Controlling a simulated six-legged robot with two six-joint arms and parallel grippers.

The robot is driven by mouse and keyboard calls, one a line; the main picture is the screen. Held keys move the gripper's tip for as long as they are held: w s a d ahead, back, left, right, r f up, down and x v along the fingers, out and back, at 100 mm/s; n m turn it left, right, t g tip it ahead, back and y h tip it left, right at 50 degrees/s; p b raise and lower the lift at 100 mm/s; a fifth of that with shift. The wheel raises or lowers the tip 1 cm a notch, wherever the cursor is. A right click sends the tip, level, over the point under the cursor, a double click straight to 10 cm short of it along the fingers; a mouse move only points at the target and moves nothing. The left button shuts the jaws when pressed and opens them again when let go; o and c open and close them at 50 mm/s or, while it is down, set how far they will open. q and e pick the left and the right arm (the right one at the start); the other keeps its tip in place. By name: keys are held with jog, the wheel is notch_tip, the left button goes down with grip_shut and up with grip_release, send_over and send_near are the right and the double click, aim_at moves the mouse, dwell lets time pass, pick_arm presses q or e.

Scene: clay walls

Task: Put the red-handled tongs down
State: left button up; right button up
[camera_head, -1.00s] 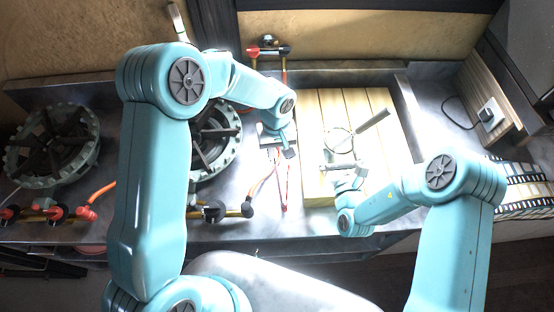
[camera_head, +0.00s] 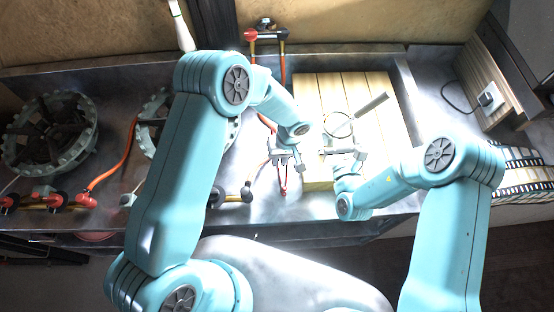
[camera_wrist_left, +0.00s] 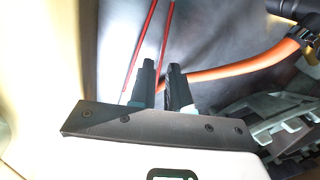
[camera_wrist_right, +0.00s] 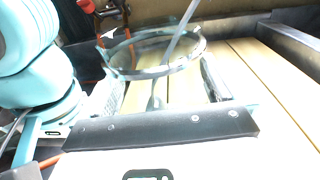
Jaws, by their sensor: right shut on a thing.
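The red-handled tongs (camera_head: 283,182) lie on the grey metal counter, left of the wooden board. In the left wrist view their two thin red handles (camera_wrist_left: 142,45) run up from behind my left fingers. My left gripper (camera_head: 286,158) is over the tongs, its fingers (camera_wrist_left: 160,78) a narrow gap apart. One handle lines up with that gap; I cannot tell whether the fingers touch it. My right gripper (camera_head: 343,155) is over the board, shut on a round-rimmed tool with a dark handle (camera_head: 373,103). The rim (camera_wrist_right: 150,74) shows between its fingers.
The slatted wooden board (camera_head: 390,130) fills the counter's middle right. Burners (camera_head: 45,135), an orange hose (camera_head: 118,165) and valves (camera_head: 60,201) lie to the left. A power socket (camera_head: 487,98) with a black cable is at the right. Bare counter shows in front of the tongs.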

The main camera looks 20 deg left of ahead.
pick_arm(q)
jog(key=shift+a+f, duration=0.15)
jog(key=shift+f, duration=0.8)
grip_shut()
